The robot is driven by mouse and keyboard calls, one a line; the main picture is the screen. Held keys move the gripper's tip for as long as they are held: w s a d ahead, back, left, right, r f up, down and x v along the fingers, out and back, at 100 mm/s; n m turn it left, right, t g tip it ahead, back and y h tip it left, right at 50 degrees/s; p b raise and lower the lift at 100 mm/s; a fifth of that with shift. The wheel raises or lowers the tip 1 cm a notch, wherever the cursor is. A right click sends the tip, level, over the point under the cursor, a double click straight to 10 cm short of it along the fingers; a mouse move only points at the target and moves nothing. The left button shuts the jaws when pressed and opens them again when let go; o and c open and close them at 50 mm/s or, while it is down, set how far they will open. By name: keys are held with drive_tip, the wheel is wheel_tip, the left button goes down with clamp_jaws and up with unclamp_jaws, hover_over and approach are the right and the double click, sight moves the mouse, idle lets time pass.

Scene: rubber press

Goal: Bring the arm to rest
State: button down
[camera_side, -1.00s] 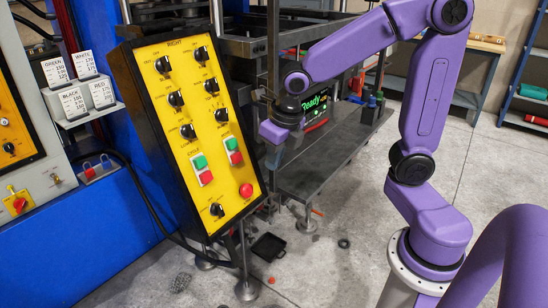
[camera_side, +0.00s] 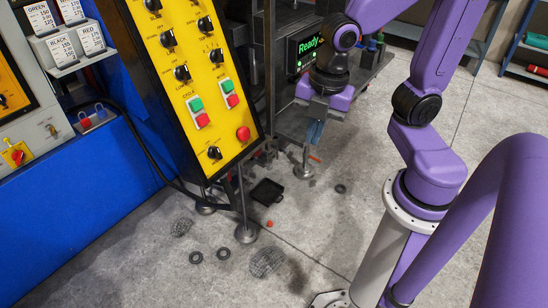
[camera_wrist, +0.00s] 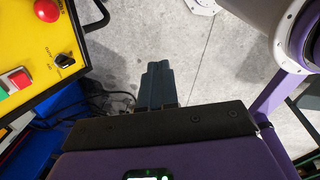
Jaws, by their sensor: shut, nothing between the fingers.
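My gripper (camera_side: 314,132) hangs below the purple wrist, to the right of the yellow control panel (camera_side: 190,75) and apart from it. Its fingers point down and are together, with nothing between them. In the wrist view the shut dark fingers of my gripper (camera_wrist: 156,72) show over bare concrete floor, with the panel at the left. My arm is bent, with the forearm reaching left over the work area.
A screen reading "Ready" (camera_side: 305,53) is behind the wrist. The dark press bench (camera_side: 365,75) stands behind the gripper. A black tray (camera_side: 267,192) and several rings lie on the floor. Label boxes (camera_side: 55,47) are at the upper left.

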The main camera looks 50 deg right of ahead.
drive_tip(key=s+d+m+g, duration=0.1)
drive_tip(key=s+m, duration=0.6)
drive_tip(key=m, duration=0.1)
drive_tip(key=shift+f, duration=0.35)
idle(0.4)
